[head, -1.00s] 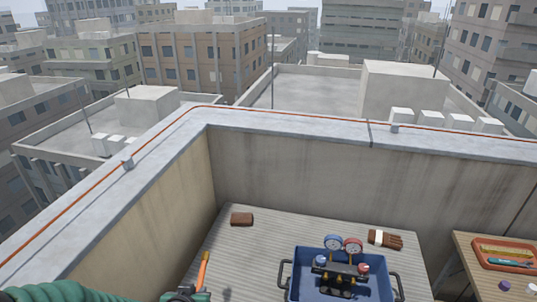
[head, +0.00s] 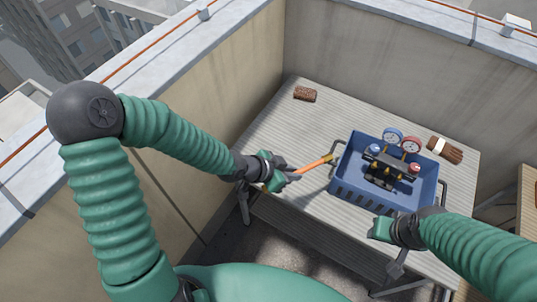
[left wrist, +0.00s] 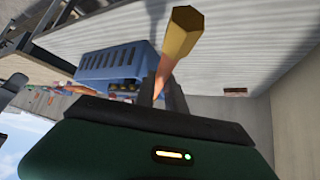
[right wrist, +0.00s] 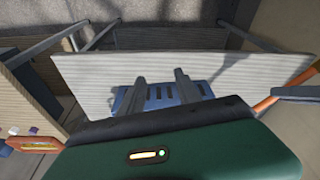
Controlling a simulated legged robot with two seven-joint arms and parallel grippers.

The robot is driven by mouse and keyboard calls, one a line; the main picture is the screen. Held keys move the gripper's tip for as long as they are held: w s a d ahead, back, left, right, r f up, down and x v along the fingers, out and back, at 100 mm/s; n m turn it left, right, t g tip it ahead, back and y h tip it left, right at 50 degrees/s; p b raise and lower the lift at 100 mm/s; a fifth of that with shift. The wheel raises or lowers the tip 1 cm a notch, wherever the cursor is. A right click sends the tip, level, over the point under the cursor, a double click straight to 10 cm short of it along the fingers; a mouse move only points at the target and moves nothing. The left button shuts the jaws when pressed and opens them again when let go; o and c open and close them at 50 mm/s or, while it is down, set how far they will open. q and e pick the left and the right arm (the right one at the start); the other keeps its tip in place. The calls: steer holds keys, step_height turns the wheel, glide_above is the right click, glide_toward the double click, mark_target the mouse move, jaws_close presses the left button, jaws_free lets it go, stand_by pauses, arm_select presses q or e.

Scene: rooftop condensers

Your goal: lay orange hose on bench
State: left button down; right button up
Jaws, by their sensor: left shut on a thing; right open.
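The orange hose (head: 315,164) is a short straight length with a brass-coloured end. My right gripper, by the bench's front edge, is open and empty in the right wrist view (right wrist: 160,92), facing the bench and crate.
A blue crate (head: 372,196) with two gauges and a dark manifold stands on the bench.

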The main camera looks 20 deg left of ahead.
mark_target(326, 158)
steer(key=w+a+r+m+y, duration=0.1)
steer(key=w+a+r+m, duration=0.3)
steer(key=w+a+m, duration=0.25)
steer(key=w+a+r+m, duration=0.3)
steer(key=w+a+m, duration=0.3)
steer(key=w+a, duration=0.15)
steer(key=s+x, duration=0.1)
steer(key=x, duration=1)
steer(key=shift+f+g, duration=0.3)
steer(key=shift+g, duration=0.1)
arm_select(q)
steer(key=d+m, duration=0.1)
steer(key=s+d+m+g+h, duration=0.1)
steer(key=d, duration=0.1)
steer(key=d+f+m+g, duration=0.1)
steer(key=d, duration=0.1)
steer(key=shift+s+f+m+h, duration=0.1)
steer(key=shift+s+m+h, duration=0.05)
steer(key=shift+m+h, duration=0.2)
arm_select(e)
steer(key=shift+n, duration=0.25)
jaws_close()
arm_select(q)
steer(key=c, duration=1.6)
jaws_free()
steer(key=shift+d, duration=0.1)
steer(key=shift+o, duration=1.4)
